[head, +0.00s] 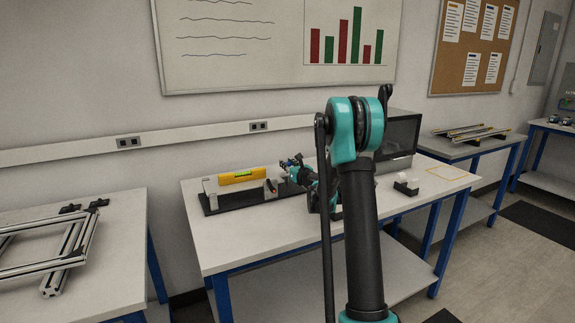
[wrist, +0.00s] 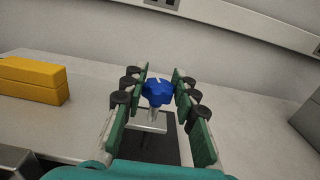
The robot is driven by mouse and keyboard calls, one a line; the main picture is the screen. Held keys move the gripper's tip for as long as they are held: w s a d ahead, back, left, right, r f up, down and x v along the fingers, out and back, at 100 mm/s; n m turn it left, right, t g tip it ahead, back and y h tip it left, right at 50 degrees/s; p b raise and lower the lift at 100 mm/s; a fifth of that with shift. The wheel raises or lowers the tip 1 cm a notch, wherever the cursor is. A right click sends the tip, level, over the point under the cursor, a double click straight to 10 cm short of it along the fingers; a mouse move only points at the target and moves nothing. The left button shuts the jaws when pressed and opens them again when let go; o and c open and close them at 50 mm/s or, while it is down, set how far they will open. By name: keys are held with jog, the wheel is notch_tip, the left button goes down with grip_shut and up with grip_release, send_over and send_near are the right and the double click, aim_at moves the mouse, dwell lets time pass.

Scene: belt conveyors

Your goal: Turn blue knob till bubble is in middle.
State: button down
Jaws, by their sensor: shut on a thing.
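The blue knob (wrist: 158,93) sits on a pale shaft between my gripper's two green-padded fingers in the wrist view. My gripper (wrist: 161,82) is shut on this knob. In the head view my gripper (head: 296,164) is small at the right end of the levelling rig, and the blue there is hard to separate from it. The yellow spirit level (head: 242,176) lies along the rig, with a greenish vial in its top edge. Its bubble is too small to place. One end of the level also shows at the left of the wrist view (wrist: 34,80).
The rig's black base (head: 212,207) rests on a white-topped table (head: 240,235). A dark box-shaped device (head: 402,132) and a small black-and-white item (head: 406,187) stand to the right. Another table with a metal frame (head: 55,260) is at the left. The table's front is clear.

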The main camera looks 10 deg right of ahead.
aim_at(290, 164)
jog(key=shift+n+g+y, duration=0.4)
jog(key=shift+n+y, duration=0.2)
jog(key=shift+y, duration=0.3)
jog(key=c, duration=1.1)
grip_release()
jog(key=shift+c, duration=0.2)
jog(key=shift+s, duration=0.1)
jog(key=v, duration=0.7)
jog(key=shift+s, duration=0.15)
jog(key=shift+d, duration=0.1)
